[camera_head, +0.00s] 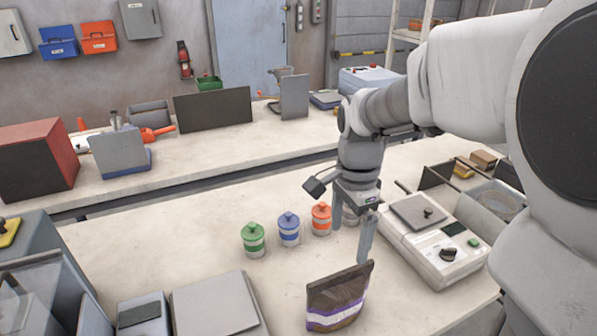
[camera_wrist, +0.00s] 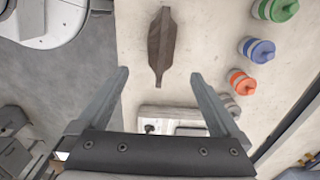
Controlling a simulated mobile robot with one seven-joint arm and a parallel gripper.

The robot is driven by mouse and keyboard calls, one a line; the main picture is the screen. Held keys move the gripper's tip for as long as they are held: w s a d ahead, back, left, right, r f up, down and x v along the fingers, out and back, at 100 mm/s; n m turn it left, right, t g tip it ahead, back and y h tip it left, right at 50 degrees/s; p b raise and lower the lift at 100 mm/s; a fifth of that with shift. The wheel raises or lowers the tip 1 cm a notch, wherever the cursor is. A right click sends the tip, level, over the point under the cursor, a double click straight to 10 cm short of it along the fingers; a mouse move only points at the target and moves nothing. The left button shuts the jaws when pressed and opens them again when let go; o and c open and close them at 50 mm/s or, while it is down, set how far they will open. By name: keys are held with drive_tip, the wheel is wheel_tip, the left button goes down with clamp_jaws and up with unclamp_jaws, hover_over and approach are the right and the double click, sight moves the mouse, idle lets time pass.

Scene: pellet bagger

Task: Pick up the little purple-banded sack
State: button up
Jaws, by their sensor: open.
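The little purple-banded sack (camera_head: 338,297) stands upright on the near bench, brown on top with a purple and white band low down. In the wrist view its narrow brown top (camera_wrist: 161,47) shows from above, and its band is hidden there. My gripper (camera_head: 350,235) is open and points down above the bench, behind the sack in the head view. In the wrist view my open gripper (camera_wrist: 160,78) has its two fingers spread wide, with the sack ahead of and between the fingertip lines. Nothing is between the fingers, and they do not touch the sack.
Green (camera_head: 253,238), blue (camera_head: 288,229) and orange (camera_head: 321,218) lidded jars stand left of my gripper. A white scale (camera_head: 435,240) stands to the right. A grey flat panel (camera_head: 218,305) lies left of the sack. The bench around the sack is mostly clear.

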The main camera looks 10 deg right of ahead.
sight(343, 276)
wheel_tip(343, 276, down, 11)
drive_tip(key=shift+s+f+b, duration=0.1)
drive_tip(key=shift+s+b, duration=0.05)
drive_tip(key=shift+b, duration=0.4)
drive_tip(key=shift+w+a+f, duration=0.1)
drive_tip(key=shift+w+f, duration=0.05)
drive_tip(key=shift+f, duration=1.35)
drive_tip(key=shift+w+f, duration=0.15)
drive_tip(key=shift+f, duration=1.3)
clamp_jaws()
